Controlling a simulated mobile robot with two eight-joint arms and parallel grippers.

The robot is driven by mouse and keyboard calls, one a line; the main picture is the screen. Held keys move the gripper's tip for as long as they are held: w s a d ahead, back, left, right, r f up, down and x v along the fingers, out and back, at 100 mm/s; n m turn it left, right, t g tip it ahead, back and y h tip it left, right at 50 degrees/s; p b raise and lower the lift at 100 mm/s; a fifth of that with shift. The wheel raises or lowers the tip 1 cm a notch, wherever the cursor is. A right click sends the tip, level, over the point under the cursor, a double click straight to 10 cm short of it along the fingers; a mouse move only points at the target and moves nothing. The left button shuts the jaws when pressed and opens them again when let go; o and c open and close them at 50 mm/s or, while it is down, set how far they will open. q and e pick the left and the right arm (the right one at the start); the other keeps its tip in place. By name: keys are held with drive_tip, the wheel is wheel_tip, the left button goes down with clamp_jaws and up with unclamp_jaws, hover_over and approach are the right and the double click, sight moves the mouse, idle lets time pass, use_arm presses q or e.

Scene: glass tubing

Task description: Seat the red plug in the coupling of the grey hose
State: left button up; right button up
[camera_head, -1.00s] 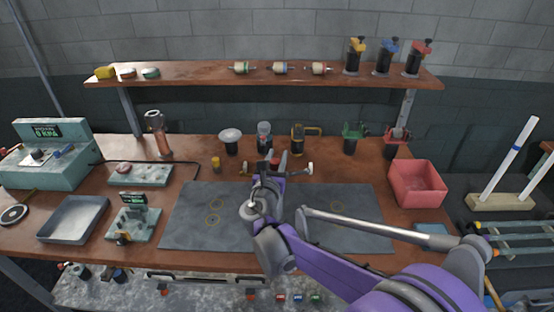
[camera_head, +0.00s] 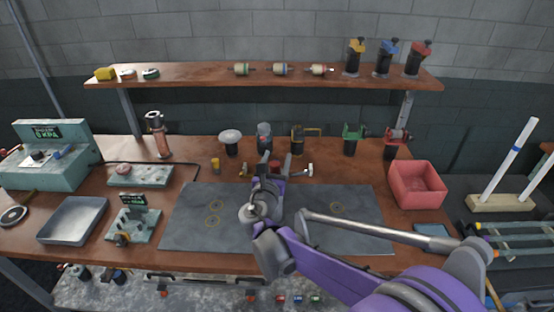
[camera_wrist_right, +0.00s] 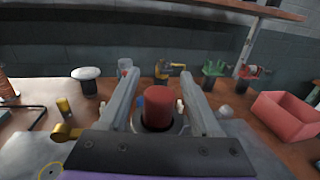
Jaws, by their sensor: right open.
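The red plug (camera_wrist_right: 157,105) stands upright between the fingers of my right gripper (camera_wrist_right: 157,98) in the right wrist view. The gripper is open, with a gap on both sides of the plug. The plug's lower end sits inside a dark ring with a grey collar (camera_wrist_right: 178,127); how deep it goes is hidden by the gripper body. In the head view my right gripper (camera_head: 276,166) is over the back edge of the grey mat and mostly covers the plug. A brass fitting (camera_head: 243,171) lies to its left and a pale-ended fitting (camera_head: 308,170) to its right. The grey hose is not clearly visible. My left gripper is not in view.
A red bin (camera_head: 418,197) stands at the right of the bench. Several coloured holders stand behind the gripper, including a yellow one (camera_head: 298,150) and a green one (camera_head: 352,146). The grey mat (camera_head: 185,225) is bare at left. A shelf (camera_head: 200,75) spans the back.

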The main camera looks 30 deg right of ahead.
drive_tip(key=b+v, duration=0.1)
drive_tip(key=v, duration=1.1)
drive_tip(key=s+d+f+m+g+y, duration=0.2)
drive_tip(key=s+f+m+g+y, duration=0.3)
drive_tip(key=s+f+m, duration=0.8)
drive_tip(key=s+a+f+m+g+y, duration=0.3)
drive_tip(key=s+a+f+m+y, duration=0.2)
drive_tip(key=a+m, duration=0.5)
drive_tip(key=s+m+y, duration=0.1)
drive_tip(key=s+m, duration=0.1)
drive_tip(key=m, duration=0.2)
drive_tip(key=shift+s+m+y, duration=0.3)
drive_tip(key=shift+m+y, duration=0.1)
